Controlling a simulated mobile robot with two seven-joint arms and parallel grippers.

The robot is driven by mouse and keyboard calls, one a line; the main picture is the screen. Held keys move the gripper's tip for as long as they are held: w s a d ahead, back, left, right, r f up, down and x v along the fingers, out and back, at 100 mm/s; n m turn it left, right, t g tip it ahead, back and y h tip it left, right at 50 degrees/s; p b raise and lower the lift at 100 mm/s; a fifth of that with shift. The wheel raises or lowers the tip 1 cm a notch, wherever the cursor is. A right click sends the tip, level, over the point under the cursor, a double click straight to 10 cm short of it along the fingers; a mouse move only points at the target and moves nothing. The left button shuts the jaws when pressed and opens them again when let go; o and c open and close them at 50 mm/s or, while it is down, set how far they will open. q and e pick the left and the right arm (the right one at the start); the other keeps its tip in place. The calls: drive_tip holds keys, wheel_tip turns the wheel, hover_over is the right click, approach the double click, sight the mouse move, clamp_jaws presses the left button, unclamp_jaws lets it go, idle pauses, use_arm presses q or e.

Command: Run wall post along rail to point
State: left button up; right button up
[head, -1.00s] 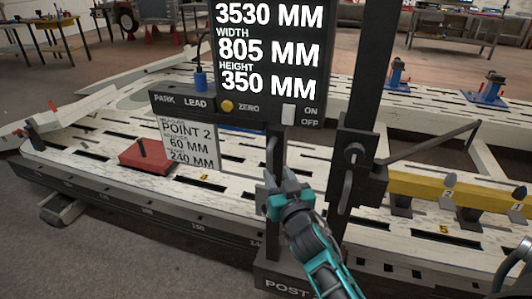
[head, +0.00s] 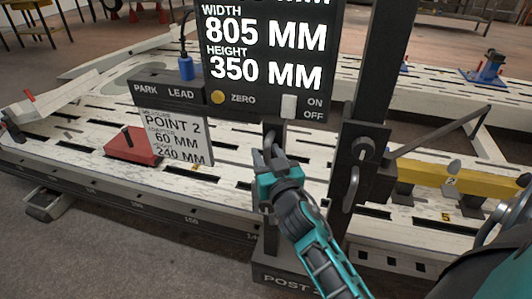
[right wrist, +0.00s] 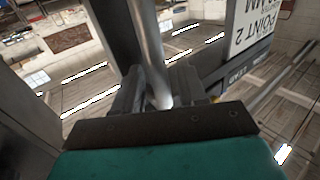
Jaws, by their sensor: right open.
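The dark wall post (head: 393,70) stands at the front of the white bench, its base marked POST (head: 283,283). It carries a display (head: 268,90) reading width 805 MM and height 350 MM. The dark rail with a number scale (head: 130,209) runs along the bench's front edge. My right gripper (head: 268,152) is open below the display, at a grey upright bar (head: 275,132). In the right wrist view the bar (right wrist: 148,45) stands between the open fingers (right wrist: 158,92); contact cannot be told. My left gripper is not in view.
A red block (head: 133,146) lies on the slotted bench (head: 75,143). A yellow beam (head: 425,178) is at the right. Dark floor (head: 110,265) is clear in front.

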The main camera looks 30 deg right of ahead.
clamp_jaws()
idle(0.3)
idle(0.3)
